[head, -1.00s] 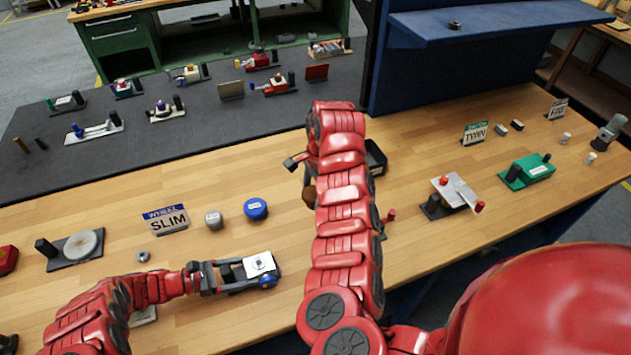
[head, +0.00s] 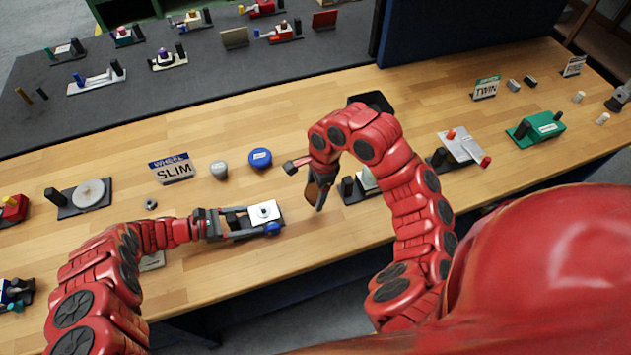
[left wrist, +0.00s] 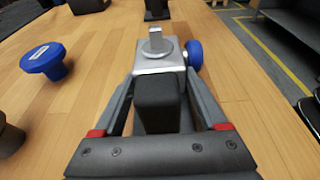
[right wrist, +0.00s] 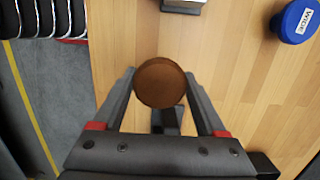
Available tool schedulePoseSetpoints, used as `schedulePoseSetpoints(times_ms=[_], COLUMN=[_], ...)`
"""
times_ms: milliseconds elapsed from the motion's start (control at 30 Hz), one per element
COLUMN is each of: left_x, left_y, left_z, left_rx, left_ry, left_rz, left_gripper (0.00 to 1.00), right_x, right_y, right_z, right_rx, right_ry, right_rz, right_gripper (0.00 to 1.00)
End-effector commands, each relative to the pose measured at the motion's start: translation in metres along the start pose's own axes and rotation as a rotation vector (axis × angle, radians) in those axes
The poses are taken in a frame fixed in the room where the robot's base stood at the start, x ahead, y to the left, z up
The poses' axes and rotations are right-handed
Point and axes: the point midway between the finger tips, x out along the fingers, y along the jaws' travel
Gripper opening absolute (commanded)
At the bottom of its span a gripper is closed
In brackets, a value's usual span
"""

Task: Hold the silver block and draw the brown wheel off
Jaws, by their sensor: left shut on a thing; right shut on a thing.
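The silver block (head: 264,211) has a grey lever on top and a blue wheel (head: 272,229) on its side. My left gripper (head: 247,221) is shut on the block (left wrist: 158,58), one finger along each side. A black post (left wrist: 157,102) stands between these fingers, and the blue wheel (left wrist: 194,55) shows at right. My right gripper (head: 318,195) is shut on the brown wheel (right wrist: 160,82), a round disc between its fingertips. In the right wrist view the wheel is clear of the block (right wrist: 187,4) at the top edge, with wood between.
A blue knob (head: 260,158), a grey knob (head: 219,170) and a SLIM sign (head: 172,168) stand behind the block. A fixture with a black post (head: 347,187) is partly hidden by my right arm. Bare wood lies around the block's front and right.

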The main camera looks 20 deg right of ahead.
Motion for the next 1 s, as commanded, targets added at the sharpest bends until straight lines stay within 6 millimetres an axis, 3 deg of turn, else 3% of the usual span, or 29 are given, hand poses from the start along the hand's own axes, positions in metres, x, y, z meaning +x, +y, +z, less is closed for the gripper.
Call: schedulePoseSetpoints(times_ms=[500, 1000], left_x=[0.000, 0.000], left_y=[0.000, 0.000], left_z=[0.000, 0.000], left_rx=[0.000, 0.000], left_ry=[0.000, 0.000], left_rz=[0.000, 0.000], left_gripper=[0.44, 0.44], right_x=[0.053, 0.063], right_y=[0.001, -0.001], right_z=[-0.008, -0.010], right_rx=[-0.001, 0.000], right_ry=[0.001, 0.001], right_rz=[0.003, -0.001], right_gripper=[0.07, 0.07])
